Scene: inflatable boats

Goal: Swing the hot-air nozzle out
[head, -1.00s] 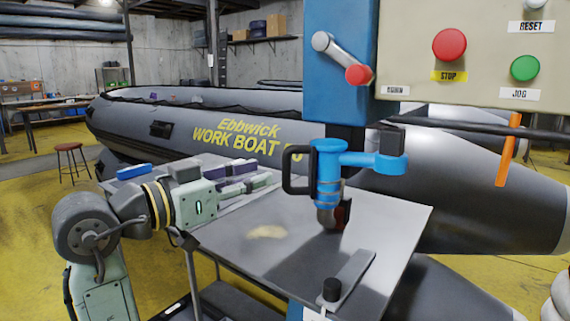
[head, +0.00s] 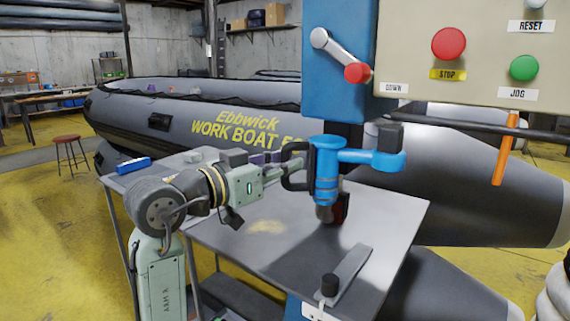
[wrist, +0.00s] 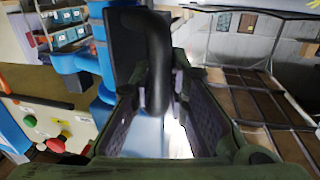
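The blue hot-air nozzle (head: 327,170) hangs upright over the grey metal table, on a blue arm (head: 365,157) that runs right to a pivot with a black block. Its dark tip (head: 326,213) is near the table top. A black loop handle (head: 290,167) sticks out on the nozzle's left side. My gripper (head: 281,166) has come to this handle from the left. In the wrist view, the handle (wrist: 157,65) lies between the fingertips of my gripper (wrist: 158,90). The fingers stand apart on both sides of it; I see no clear grip.
A control panel (head: 470,50) with red and green buttons and a lever with a red knob (head: 356,73) are above. The table (head: 385,215) carries a flat bar with a black knob (head: 330,285) in front. A grey inflatable boat (head: 180,115) lies behind.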

